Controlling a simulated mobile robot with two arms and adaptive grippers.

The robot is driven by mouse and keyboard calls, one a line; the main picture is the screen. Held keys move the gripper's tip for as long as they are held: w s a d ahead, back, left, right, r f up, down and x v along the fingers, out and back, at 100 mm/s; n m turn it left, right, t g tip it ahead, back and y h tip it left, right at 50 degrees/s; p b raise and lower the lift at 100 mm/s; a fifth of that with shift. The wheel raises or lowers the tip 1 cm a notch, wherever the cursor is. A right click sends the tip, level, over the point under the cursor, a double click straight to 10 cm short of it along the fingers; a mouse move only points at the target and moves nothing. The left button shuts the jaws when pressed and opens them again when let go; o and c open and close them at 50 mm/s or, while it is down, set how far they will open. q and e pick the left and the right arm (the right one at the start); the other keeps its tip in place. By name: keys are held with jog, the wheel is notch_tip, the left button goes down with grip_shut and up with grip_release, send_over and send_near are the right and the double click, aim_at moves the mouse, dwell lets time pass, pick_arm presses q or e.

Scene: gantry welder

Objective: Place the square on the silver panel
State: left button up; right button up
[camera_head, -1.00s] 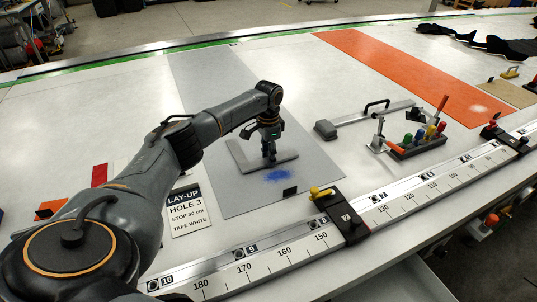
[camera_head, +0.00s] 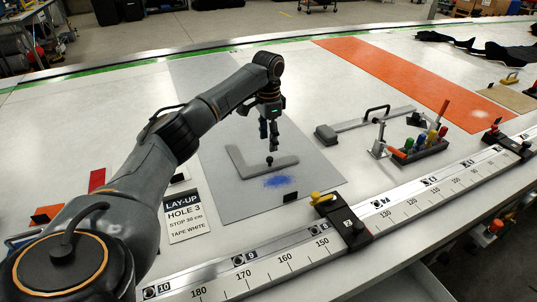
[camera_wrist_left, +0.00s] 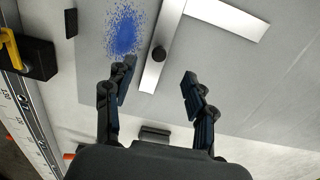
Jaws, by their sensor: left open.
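The square (camera_head: 262,169) is a flat grey L-shaped piece with a small black knob. It lies on the silver panel (camera_head: 232,206), a grey strip across the table, beside a blue speckled patch (camera_head: 277,182). The square (camera_wrist_left: 158,70) also shows in the left wrist view, with its knob between and ahead of the fingers. My left gripper (camera_head: 269,135) is open and empty, held above the square and apart from it. In the left wrist view its two fingers (camera_wrist_left: 158,88) are spread wide. My right gripper is not in view.
A ruler rail (camera_head: 280,262) with a black and yellow stop (camera_head: 338,215) runs along the front edge. A lay-up sign (camera_head: 186,214) lies left of the panel. Right of the panel are a handled bar (camera_head: 365,123) and a rack of coloured tools (camera_head: 425,145). An orange strip (camera_head: 400,75) lies beyond.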

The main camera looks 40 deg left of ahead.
pick_arm(q)
jog(key=shift+r, duration=1.6)
jog(key=shift+f, duration=0.1)
